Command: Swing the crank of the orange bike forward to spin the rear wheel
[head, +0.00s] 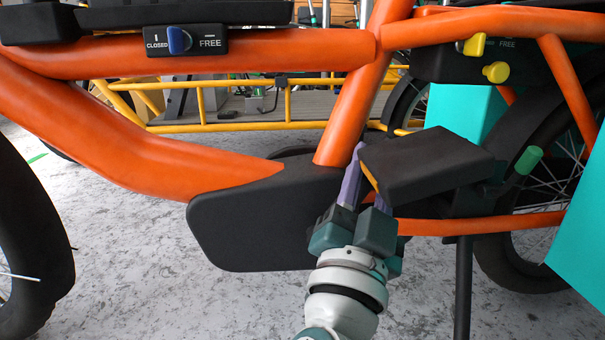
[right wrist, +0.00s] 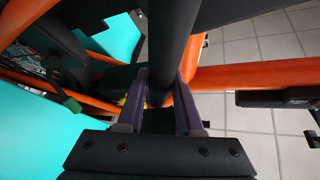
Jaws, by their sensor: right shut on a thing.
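The orange bike's frame (head: 200,53) fills the head view from the left to the upper right. A black cover (head: 255,222) sits at the bottom bracket. The flat black pedal (head: 425,163) of the crank stands out to the right of it. My right gripper (head: 364,190) reaches up from below, with its purple fingers at the pedal's left end. In the right wrist view a dark bar of the crank (right wrist: 172,55) runs down between the fingers (right wrist: 162,98), which are shut on it. My left gripper is not in view.
A CLOSED/FREE slider (head: 180,40) is on the top tube. A yellow knob (head: 495,72) and a green-tipped lever (head: 528,160) are at the right. A yellow bike (head: 300,105) stands behind. The speckled floor (head: 130,240) is clear at the lower left.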

